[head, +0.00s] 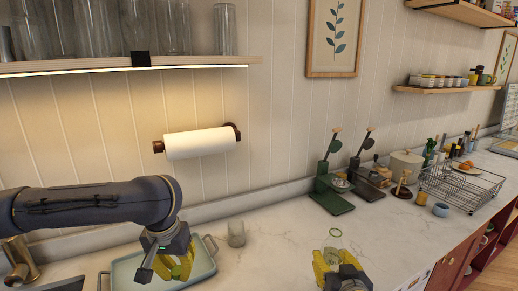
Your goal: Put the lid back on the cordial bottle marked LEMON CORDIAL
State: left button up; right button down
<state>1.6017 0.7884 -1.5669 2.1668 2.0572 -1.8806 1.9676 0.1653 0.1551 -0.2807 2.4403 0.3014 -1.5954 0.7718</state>
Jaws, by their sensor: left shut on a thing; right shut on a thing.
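My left gripper (178,262) has yellow fingers and points down over a pale blue tray at the lower left. It is shut on a small greenish thing, apparently the lid (177,271), mostly hidden by the fingers. My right gripper (334,261) is at the bottom centre, over the counter. Its yellow fingers are shut on an upright clear vessel, apparently the cordial bottle (335,233), whose round green rim shows above them. No lid is seen on that rim. I cannot read any label. The two grippers are well apart.
The pale blue tray (121,273) has raised handles. A clear glass (236,234) stands between the grippers, near the tray. The counter (285,225) is mostly bare around the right gripper.

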pick_arm(q)
jog(key=shift+s+a+f, duration=0.15)
jog(key=shift+a+f, duration=0.05)
jog(key=shift+f, duration=0.15)
pick_arm(e)
jog(key=shift+s+d+f, duration=0.2)
jog(key=shift+d+f, duration=0.2)
jog(key=shift+d, duration=0.05)
pick_arm(q)
jog(key=shift+s+a+f, duration=0.1)
jog(key=shift+s+f, duration=0.05)
jog(key=shift+f, duration=0.3)
pick_arm(e)
jog(key=shift+s+d+f, duration=0.2)
jog(key=shift+f, duration=0.3)
jog(key=shift+a, duration=0.15)
jog(key=w+a+n+g+y, duration=0.1)
jog(key=a+n+g+y, duration=0.7)
jog(key=a+n+y, duration=0.4)
jog(key=shift+w+a+r+y, duration=0.25)
jog(key=shift+a+y, duration=0.15)
jog(key=shift+a, duration=2.5)
pick_arm(q)
jog(key=shift+r, duration=0.15)
pick_arm(e)
jog(key=shift+f, duration=0.1)
